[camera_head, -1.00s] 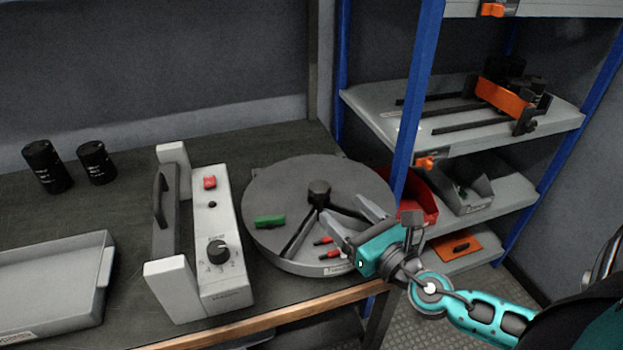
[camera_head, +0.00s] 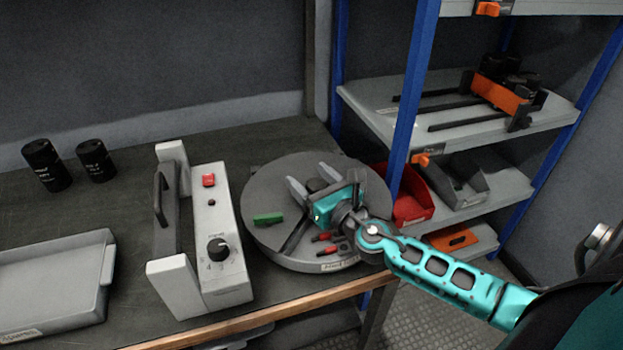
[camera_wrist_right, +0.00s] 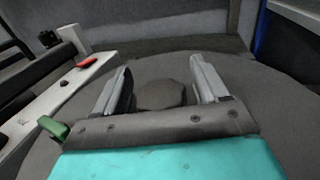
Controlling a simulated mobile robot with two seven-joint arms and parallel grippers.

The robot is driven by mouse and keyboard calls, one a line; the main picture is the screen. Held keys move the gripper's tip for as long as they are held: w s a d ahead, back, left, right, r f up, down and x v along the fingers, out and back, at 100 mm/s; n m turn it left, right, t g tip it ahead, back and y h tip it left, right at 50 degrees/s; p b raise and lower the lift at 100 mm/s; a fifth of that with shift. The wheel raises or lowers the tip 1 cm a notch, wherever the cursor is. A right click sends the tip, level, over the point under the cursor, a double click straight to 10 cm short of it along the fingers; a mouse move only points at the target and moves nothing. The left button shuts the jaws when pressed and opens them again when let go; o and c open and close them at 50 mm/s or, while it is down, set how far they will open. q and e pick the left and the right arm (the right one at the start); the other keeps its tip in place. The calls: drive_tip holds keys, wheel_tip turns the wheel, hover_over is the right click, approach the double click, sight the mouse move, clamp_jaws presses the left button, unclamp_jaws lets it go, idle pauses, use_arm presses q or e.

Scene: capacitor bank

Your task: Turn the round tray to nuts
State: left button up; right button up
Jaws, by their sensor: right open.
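The round grey tray (camera_head: 268,183) sits on the dark bench top, right of the grey switch box. A green piece (camera_head: 268,219) stands on its left side, and red-tipped pieces (camera_head: 325,237) lie in an open section at its front, above a small white label (camera_head: 331,266). My right gripper (camera_head: 314,182) is over the tray's middle, open, with its fingers on either side of the dark centre knob. The knob (camera_wrist_right: 160,95) shows between the fingers in the right wrist view; whether they touch it I cannot tell. My left gripper is not in view.
The switch box (camera_head: 225,265) with a red button and dial stands close left of the tray. A grey bin (camera_head: 50,285) and two black cylinders (camera_head: 95,160) are further left. A blue-posted shelf (camera_head: 408,110) with a red bin (camera_head: 412,207) stands close right.

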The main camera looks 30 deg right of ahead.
clamp_jaws()
idle(0.7)
